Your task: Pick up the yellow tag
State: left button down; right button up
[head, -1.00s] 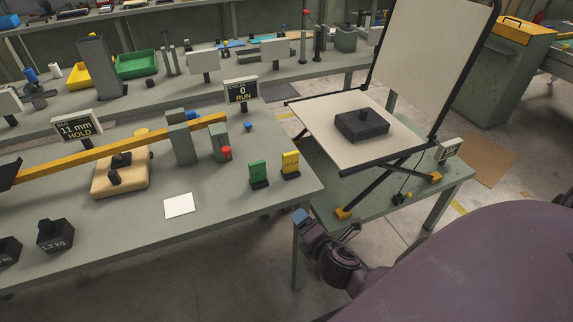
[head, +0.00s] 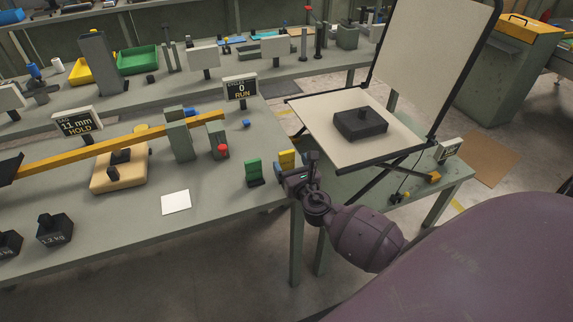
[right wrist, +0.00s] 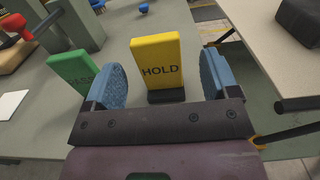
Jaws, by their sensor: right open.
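The yellow tag (head: 287,158) stands upright in a dark base near the right end of the near bench; my right gripper partly hides it in the head view. In the right wrist view the yellow tag (right wrist: 156,60) reads "HOLD" and shows between and beyond the fingers. My right gripper (right wrist: 166,84) is open, with one blue finger pad on each side of the tag's line; I cannot tell whether either pad touches it. In the head view the right gripper (head: 292,177) is at the bench's right edge. My left gripper is not in view.
A green tag (head: 254,171) stands just left of the yellow one, close to my left-hand finger in the wrist view. A white card (head: 176,202) lies further left.

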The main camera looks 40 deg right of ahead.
aim_at(288, 162)
jog(key=w, duration=0.1)
jog(key=w+f, duration=0.1)
jog(key=w, duration=0.1)
jog(key=w+b, duration=0.1)
jog(key=shift+w+d+f, duration=0.15)
jog(key=shift+w+d, duration=0.15)
jog(key=shift+d, duration=0.1)
jog(key=shift+w+d, duration=0.1)
jog(key=shift+w, duration=0.2)
jog(key=c, duration=1)
